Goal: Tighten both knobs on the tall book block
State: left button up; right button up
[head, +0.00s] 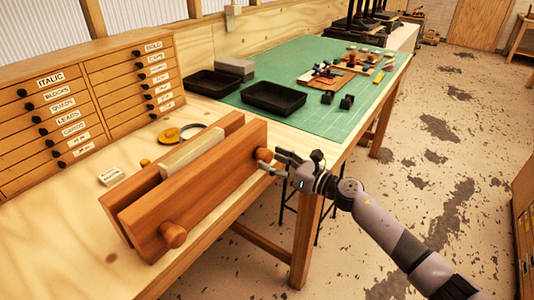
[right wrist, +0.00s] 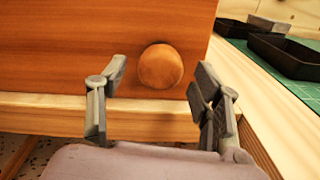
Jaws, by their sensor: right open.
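A wooden press (head: 200,185) with two thick jaws lies on the near end of the bench, with a pale book block (head: 193,150) between the jaws. Its front face carries two round wooden knobs. The near-left knob (head: 173,235) stands free. The far-right knob (head: 264,155) is close to my right gripper (head: 278,163). In the right wrist view this knob (right wrist: 160,66) appears just beyond and between the two fingers of my right gripper (right wrist: 157,85). The fingers are spread apart, with gaps on both sides of the knob. My left gripper is not in view.
A drawer cabinet (head: 90,107) stands behind the press. A yellow tape roll (head: 168,136) and a small label block (head: 111,176) lie near the press. The floor right of the bench is clear.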

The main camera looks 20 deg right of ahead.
jog(key=shift+x, duration=1.3)
jog(key=shift+c, duration=0.3)
jog(key=c, duration=1.1)
jog(key=shift+m+p, duration=0.3)
jog(key=shift+m, duration=0.2)
